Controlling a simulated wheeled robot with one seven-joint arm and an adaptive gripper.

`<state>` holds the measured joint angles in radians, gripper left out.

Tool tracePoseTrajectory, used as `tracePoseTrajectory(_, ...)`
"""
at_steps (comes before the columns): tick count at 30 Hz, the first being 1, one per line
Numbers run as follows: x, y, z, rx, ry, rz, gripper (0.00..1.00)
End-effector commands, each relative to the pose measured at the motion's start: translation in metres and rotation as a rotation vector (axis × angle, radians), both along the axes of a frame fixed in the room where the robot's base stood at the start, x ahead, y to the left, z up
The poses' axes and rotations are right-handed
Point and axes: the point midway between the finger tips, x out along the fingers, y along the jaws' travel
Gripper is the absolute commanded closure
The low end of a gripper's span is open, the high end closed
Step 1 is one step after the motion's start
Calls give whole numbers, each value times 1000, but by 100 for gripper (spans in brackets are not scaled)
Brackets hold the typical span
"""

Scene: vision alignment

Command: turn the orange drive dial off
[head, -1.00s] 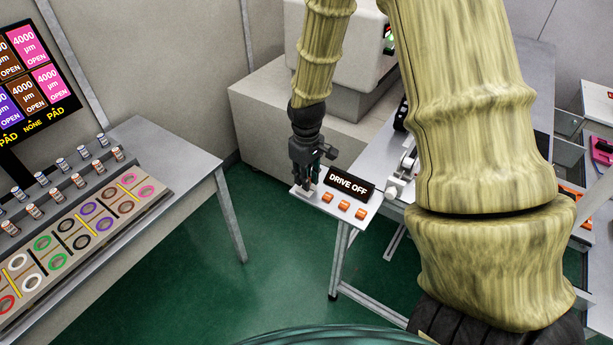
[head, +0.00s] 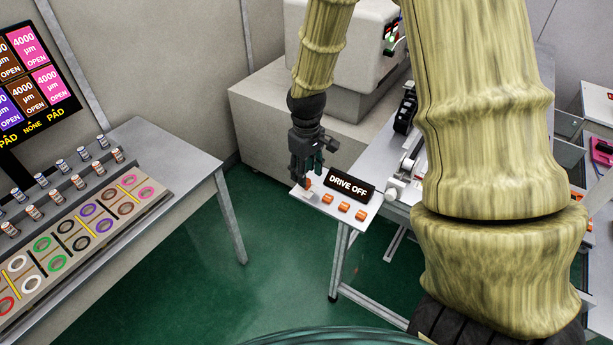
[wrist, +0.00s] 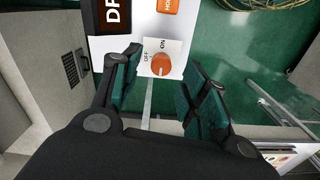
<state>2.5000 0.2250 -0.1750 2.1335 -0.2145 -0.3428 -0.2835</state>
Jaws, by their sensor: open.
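The orange drive dial (wrist: 161,64) is a round knob on a white plate marked OFF at its left and ON above it in the wrist view. Its exact pointing direction is too small to tell. My gripper (wrist: 164,58) is open, with one finger on each side of the dial in that view and a gap to both. In the head view my gripper (head: 306,172) is just above the panel's left end, and the orange dial (head: 308,183) shows beside its fingertips. A black sign (head: 349,187) behind the dial reads DRIVE OFF.
Several orange buttons (head: 343,206) sit in a row right of the dial on the white panel. A grey machine (head: 340,60) stands behind. A side table (head: 190,165) with coloured rings is at the left. Green floor (head: 260,240) lies open between.

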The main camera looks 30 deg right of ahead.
Motion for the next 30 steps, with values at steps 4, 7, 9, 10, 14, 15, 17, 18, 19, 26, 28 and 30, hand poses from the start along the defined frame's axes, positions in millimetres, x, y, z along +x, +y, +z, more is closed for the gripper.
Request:
tracePoseTrajectory(4,1,0,23,-1,-2,0,56)
tracePoseTrajectory(7,1,0,38,0,-3,0,56)
tracePoseTrajectory(9,1,0,49,0,-3,0,56)
tracePoseTrajectory(10,1,0,53,0,-3,0,56)
tracePoseTrajectory(14,1,0,70,0,-2,0,56)
tracePoseTrajectory(15,1,0,74,0,-1,0,56)
tracePoseTrajectory(17,1,0,80,0,-1,0,56)
tracePoseTrajectory(18,1,0,83,0,-1,0,56)
tracePoseTrajectory(19,0,0,85,0,-1,0,56)
tracePoseTrajectory(26,0,0,91,0,1,0,56)
tracePoseTrajectory(28,0,0,91,0,1,0,56)
tracePoseTrajectory(30,0,0,91,0,1,0,56)
